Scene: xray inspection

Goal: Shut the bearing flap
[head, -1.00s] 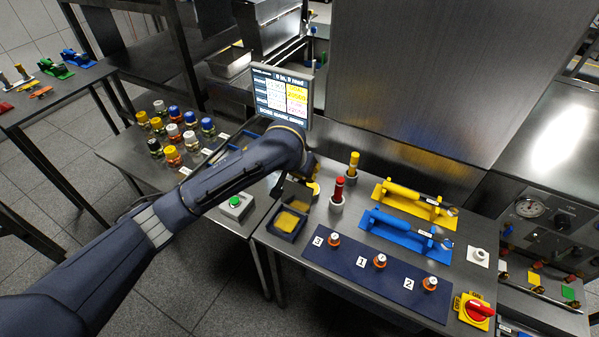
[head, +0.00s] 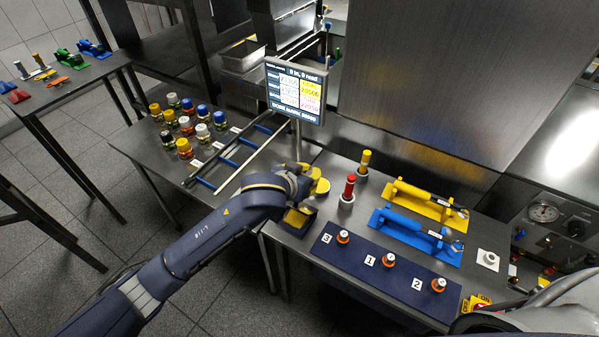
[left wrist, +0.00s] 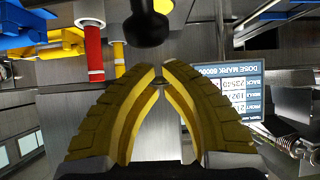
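I cannot single out the bearing flap for certain in either view. My left gripper (head: 318,184) is over the near left corner of the steel bench, just left of the red-topped post (head: 348,188). In the left wrist view its yellow fingers (left wrist: 160,72) converge until their tips nearly meet, with nothing seen between them. A black rounded knob (left wrist: 150,24) shows above the fingertips there; whether it touches them I cannot tell. The small tray with a yellow floor (head: 298,219) is partly hidden by my left arm. My right gripper is out of view.
A monitor (head: 296,91) stands behind my left gripper. Yellow (head: 425,199) and blue (head: 417,235) fixtures lie to the right. A dark mat (head: 365,280) with several orange-based knobs is in front. Capped jars (head: 185,125) stand on the left table. A tall steel panel (head: 440,80) rises behind.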

